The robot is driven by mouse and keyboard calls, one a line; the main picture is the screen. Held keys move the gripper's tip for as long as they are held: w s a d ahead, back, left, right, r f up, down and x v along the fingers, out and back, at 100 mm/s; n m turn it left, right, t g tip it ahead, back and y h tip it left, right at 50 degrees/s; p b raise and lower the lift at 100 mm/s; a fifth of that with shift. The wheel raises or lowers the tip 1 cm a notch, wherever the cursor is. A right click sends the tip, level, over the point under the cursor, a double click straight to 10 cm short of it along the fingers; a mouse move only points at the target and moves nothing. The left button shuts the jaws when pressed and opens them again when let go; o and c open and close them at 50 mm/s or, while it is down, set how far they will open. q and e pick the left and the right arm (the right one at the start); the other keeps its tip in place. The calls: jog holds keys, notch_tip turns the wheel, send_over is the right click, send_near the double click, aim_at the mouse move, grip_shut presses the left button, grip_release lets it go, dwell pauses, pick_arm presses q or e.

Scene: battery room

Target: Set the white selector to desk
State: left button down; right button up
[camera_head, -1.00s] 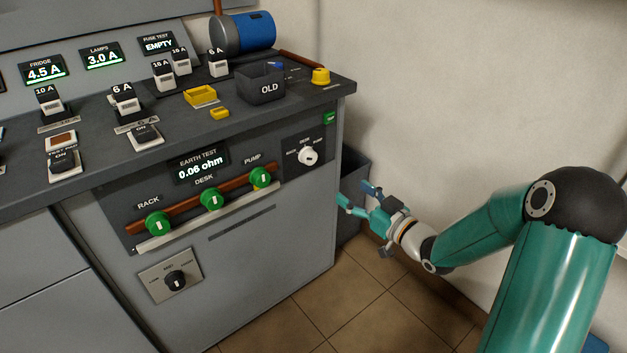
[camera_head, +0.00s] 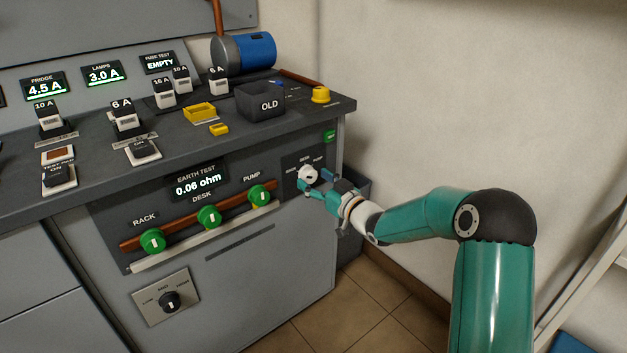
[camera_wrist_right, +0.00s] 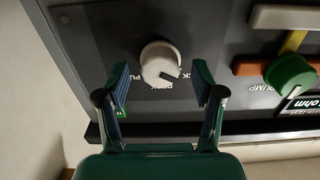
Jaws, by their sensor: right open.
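The white selector (camera_head: 308,174) is a round knob on a dark plate at the right end of the cabinet front, labelled for rack, desk and pump. In the right wrist view the knob (camera_wrist_right: 160,63) shows a dark pointer mark at its lower right edge, and its labels are partly hidden. My right gripper (camera_head: 311,185) is at the selector; in the wrist view its open fingers (camera_wrist_right: 161,88) stand on either side of the knob, with gaps visible. The earth test display (camera_head: 197,182) reads 0.06 ohm. My left gripper is not in view.
Green knobs for rack (camera_head: 152,241), desk (camera_head: 209,216) and pump (camera_head: 262,195) sit on a brown bar left of the selector. A black rotary knob (camera_head: 170,301) is below. The OLD bin (camera_head: 262,101) and yellow button (camera_head: 320,95) are on the countertop. Floor at right is clear.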

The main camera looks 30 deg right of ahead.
jog(key=shift+w, duration=0.75)
